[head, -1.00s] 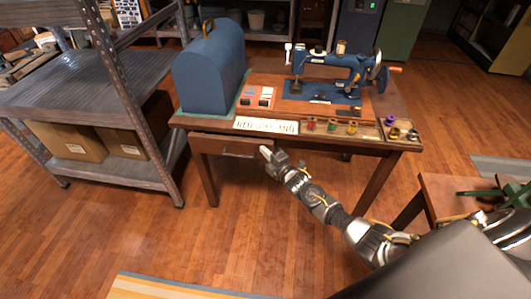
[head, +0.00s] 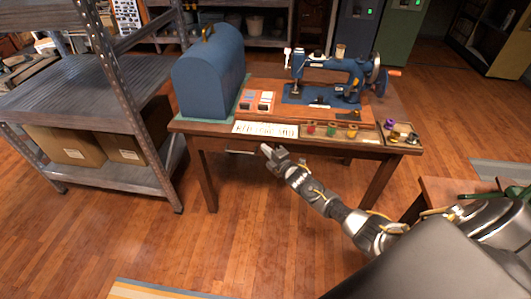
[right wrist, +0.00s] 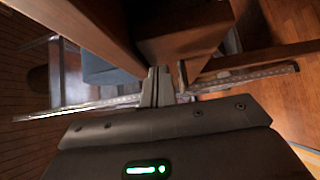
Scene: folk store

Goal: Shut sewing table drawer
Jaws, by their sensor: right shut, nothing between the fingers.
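The wooden sewing table (head: 392,168) stands in the middle of the head view. Its drawer front (head: 222,145) is under the left part of the tabletop and looks flush or nearly flush with the table's front. My right gripper (head: 267,150) is shut and empty, at the right end of the drawer front. It seems to touch the drawer or be very close to it; contact is hard to tell. In the right wrist view my right gripper's fingers (right wrist: 158,80) point at brown wood just beyond them. My left gripper is not in view.
A blue sewing machine (head: 335,75), a blue domed case (head: 208,72) and thread spools (head: 331,131) stand on the tabletop. A metal shelf (head: 90,165) with cardboard boxes is close on the left. A wooden stool or small table is at right. The floor in front is clear.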

